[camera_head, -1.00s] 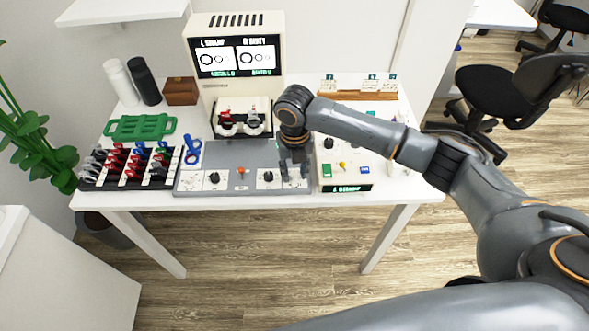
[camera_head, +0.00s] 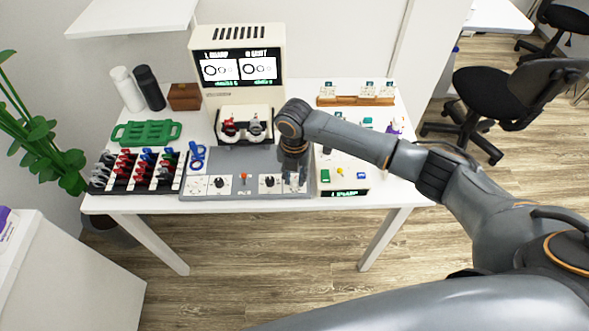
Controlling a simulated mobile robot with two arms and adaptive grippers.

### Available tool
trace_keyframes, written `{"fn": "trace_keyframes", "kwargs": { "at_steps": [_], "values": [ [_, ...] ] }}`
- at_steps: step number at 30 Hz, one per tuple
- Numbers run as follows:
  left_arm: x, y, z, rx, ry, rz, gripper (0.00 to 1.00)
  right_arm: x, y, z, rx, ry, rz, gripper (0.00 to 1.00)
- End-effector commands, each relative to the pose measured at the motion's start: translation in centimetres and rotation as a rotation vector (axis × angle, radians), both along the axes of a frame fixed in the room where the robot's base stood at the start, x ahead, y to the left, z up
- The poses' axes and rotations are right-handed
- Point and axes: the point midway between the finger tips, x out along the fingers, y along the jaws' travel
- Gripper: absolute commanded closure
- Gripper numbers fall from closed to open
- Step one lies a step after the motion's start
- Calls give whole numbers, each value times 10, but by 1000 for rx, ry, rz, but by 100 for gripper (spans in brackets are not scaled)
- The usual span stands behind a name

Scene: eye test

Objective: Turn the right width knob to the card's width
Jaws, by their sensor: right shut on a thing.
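The grey control console (camera_head: 243,162) lies at the front of the white table, with white knob plates along its front edge. A black knob (camera_head: 269,181) shows on the right plate and another black knob (camera_head: 219,182) on the left plate. My right gripper (camera_head: 294,181) points down at the right end of the console, shut on a knob there, which its fingers mostly hide. Behind the console stands a cream machine with a screen (camera_head: 240,68) showing two ring pictures under headings; the left reads "L SHARP", the right is hard to read. My left gripper is not in view.
A black tray (camera_head: 138,187) of red, blue and grey pieces stands left of the console, with a green rack (camera_head: 146,132) behind. A cream box (camera_head: 342,178) with coloured buttons is close right of my gripper. A wooden card rack (camera_head: 354,101) stands at the back right.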

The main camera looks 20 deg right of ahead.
Motion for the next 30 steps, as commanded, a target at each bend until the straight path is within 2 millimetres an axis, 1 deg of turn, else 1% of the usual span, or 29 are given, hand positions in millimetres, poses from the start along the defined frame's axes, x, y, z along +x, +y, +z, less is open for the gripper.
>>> {"fn": "trace_keyframes", "kwargs": {
  "at_steps": [1,6,18,30],
  "values": [
    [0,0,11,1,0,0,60,0,0,5,0,1,-45,100],
    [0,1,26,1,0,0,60,0,0,5,-1,1,-208,100],
    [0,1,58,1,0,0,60,1,0,4,1,0,-588,100],
    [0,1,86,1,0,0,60,1,0,4,-1,0,-968,100]
  ]
}}
